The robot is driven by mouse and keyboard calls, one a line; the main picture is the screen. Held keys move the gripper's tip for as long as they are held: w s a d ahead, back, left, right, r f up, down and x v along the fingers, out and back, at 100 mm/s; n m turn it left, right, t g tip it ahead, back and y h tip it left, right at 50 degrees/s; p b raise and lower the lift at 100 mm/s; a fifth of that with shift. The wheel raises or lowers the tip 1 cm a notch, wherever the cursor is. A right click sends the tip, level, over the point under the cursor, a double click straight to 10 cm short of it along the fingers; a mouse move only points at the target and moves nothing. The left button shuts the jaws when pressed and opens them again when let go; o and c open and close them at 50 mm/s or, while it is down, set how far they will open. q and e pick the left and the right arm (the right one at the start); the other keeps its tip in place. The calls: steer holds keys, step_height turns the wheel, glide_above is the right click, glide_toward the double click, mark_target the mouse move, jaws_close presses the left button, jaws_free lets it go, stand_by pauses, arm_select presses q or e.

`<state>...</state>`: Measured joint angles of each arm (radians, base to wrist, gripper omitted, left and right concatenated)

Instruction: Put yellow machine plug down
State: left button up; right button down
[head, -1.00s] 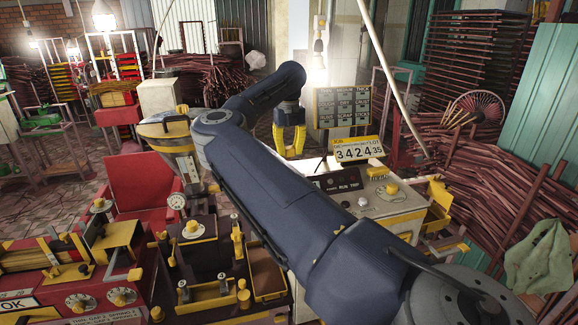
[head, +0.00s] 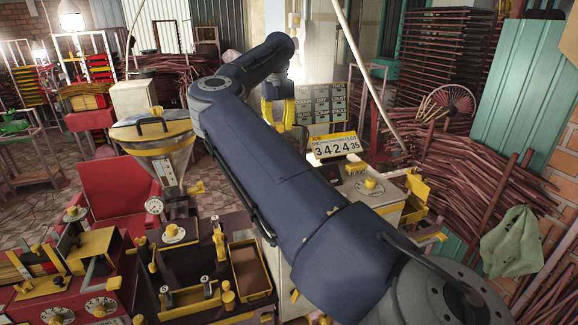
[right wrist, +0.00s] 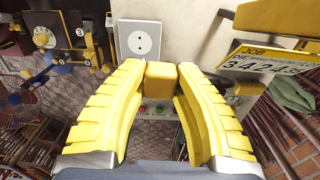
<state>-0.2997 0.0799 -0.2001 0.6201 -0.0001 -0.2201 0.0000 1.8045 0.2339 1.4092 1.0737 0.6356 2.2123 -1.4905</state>
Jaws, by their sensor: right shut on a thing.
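My right gripper (head: 279,114) has yellow ridged fingers. They are hanging down in front of the pale wall, left of the dark sign board. In the right wrist view its fingers (right wrist: 161,88) are closed on the yellow machine plug (right wrist: 161,82), a small block held between the tips. A white wall socket (right wrist: 140,38) with two holes shows just beyond the plug, up and to the left; the plug looks apart from it. In the head view the plug cannot be made out. My left gripper is not in view.
A yellow-framed number counter (head: 333,146) stands on the pale machine right of the gripper. Stacked sticks (head: 460,180) fill the right.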

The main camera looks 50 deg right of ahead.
steer(key=s+d+r, duration=0.4)
steer(key=r, duration=0.2)
steer(key=f, duration=1.9)
steer(key=shift+w+a+f, duration=0.1)
steer(key=shift+a+f, duration=0.2)
steer(key=shift+f, duration=0.65)
steer(key=c, duration=1.1)
jaws_free()
steer(key=shift+c, duration=0.2)
steer(key=shift+r, duration=0.1)
step_height(320, 180, up, 13)
